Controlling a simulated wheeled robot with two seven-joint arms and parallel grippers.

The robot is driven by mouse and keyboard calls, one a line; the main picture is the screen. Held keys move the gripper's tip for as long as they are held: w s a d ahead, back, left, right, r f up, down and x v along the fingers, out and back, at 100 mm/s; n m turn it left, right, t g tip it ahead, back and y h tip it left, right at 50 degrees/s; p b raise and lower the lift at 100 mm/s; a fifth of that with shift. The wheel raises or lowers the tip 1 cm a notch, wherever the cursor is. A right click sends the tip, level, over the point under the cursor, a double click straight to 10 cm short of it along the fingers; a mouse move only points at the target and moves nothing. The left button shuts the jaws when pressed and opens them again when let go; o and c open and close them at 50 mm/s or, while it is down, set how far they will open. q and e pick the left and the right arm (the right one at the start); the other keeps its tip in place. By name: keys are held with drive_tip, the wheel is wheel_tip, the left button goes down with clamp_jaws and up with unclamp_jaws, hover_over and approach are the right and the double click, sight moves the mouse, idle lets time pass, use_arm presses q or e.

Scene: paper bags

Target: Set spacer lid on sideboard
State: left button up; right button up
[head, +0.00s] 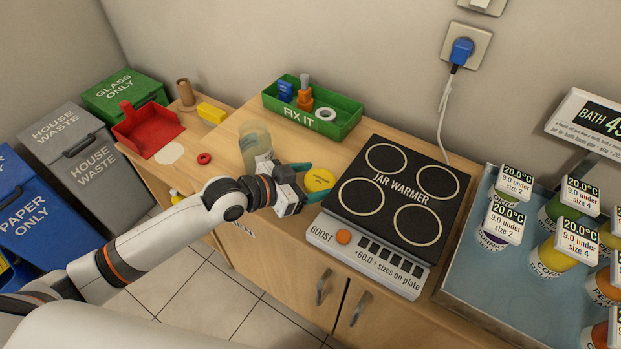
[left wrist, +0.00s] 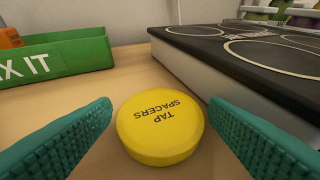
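The spacer lid is a round yellow disc marked "TAP SPACERS" (left wrist: 160,127). It lies flat on the wooden sideboard (head: 234,133), and it also shows in the head view as a yellow disc (head: 319,180) left of the jar warmer. My left gripper (head: 308,182) has teal fingers. In the left wrist view the fingers (left wrist: 160,140) are spread wide on both sides of the lid, with gaps between them and its rim. An open, clear jar (head: 255,143) stands behind my left gripper. My right gripper is not in view.
The black jar warmer (head: 397,190) stands close right of the lid. A green "FIX IT" tray (head: 312,115) is behind. A red dustpan-like piece (head: 148,130), a red ring (head: 204,158) and a yellow block (head: 211,112) are to the left. A water bath with jars (head: 465,265) is far right.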

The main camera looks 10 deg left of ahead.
use_arm(q)
drive_tip(key=shift+r, duration=0.25)
drive_tip(key=v, duration=1.1)
drive_tip(key=shift+s+a+f, duration=0.1)
drive_tip(key=shift+f, duration=0.05)
drive_tip(key=shift+s+a+r, duration=0.2)
drive_tip(key=shift+s+r, duration=0.05)
drive_tip(key=shift+s, duration=0.05)
